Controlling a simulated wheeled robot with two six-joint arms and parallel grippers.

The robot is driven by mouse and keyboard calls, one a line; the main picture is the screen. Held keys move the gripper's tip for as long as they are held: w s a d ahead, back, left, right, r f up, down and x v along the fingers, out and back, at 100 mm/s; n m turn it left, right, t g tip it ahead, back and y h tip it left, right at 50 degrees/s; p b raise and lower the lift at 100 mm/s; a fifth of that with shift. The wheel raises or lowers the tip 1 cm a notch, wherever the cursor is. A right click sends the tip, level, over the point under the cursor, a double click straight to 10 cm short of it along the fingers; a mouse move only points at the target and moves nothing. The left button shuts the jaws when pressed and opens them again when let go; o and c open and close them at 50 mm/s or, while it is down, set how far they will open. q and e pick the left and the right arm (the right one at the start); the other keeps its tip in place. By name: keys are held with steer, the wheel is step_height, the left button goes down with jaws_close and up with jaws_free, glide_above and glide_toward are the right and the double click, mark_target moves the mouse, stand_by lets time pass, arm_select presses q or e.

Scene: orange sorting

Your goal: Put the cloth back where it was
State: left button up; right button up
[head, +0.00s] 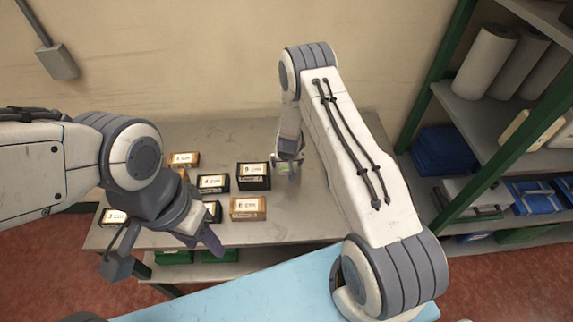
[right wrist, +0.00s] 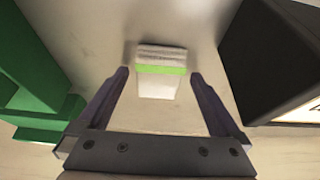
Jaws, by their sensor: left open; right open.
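A folded pale cloth with a bright green band (right wrist: 160,75) lies on the table top in the right wrist view. In the head view only a small green and pale bit of it (head: 284,169) shows at the right gripper. My right gripper (right wrist: 158,92) is open, with its fingers on either side of the cloth's near part and not closed on it. In the head view the right gripper (head: 289,165) is partly hidden by its own arm. My left gripper (head: 205,238) is open and appears empty near the table's front edge.
A grey table (head: 215,130) holds several labelled boxes, including a black box (head: 253,177) beside the right gripper. The black box (right wrist: 268,65) also shows close by in the right wrist view, opposite a green object (right wrist: 30,75). A green-framed shelf (head: 447,95) stands at right.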

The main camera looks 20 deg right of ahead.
steer(key=c, duration=1.5)
